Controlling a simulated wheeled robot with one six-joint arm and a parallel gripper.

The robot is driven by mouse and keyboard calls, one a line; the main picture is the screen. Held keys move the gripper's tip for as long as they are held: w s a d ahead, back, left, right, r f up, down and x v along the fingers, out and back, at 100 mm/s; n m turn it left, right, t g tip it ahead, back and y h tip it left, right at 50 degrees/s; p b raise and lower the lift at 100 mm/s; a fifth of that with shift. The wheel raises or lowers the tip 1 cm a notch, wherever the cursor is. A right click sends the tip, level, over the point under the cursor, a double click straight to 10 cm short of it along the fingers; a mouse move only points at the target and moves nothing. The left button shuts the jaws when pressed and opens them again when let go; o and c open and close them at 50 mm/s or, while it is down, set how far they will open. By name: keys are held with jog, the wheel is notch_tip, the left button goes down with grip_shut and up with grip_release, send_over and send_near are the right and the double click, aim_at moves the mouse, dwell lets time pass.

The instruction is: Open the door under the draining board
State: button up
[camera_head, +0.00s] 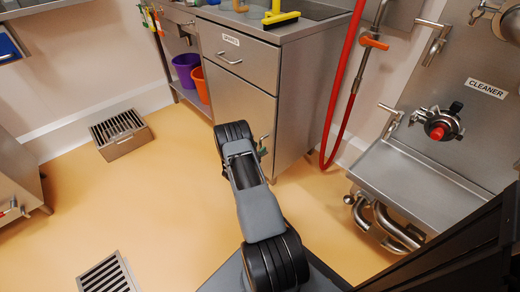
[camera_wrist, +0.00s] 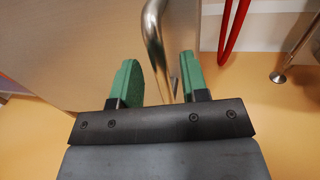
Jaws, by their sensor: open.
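The steel cabinet door (camera_head: 238,105) under the drawer and worktop is flush with the cabinet front and looks closed. It also fills the upper left of the wrist view (camera_wrist: 70,45). Its bent steel bar handle (camera_wrist: 153,28) stands out from the door. My gripper (camera_wrist: 159,60) is open, with its green fingers on either side of the handle. The bar lies closer to the right finger; I cannot tell whether they touch. In the head view my gripper (camera_head: 262,148) is at the door's lower right, mostly hidden behind my arm.
Above the door is a labelled drawer (camera_head: 240,59). Purple (camera_head: 186,68) and orange (camera_head: 201,84) buckets stand on the open shelf to its left. A red hose (camera_head: 342,90) hangs right of the cabinet, before the steel cleaner basin (camera_head: 425,180). Open yellow floor lies left.

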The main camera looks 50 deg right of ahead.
jog(key=shift+w+d, duration=0.15)
jog(key=shift+d, duration=0.8)
grip_shut()
jog(key=shift+a, duration=0.15)
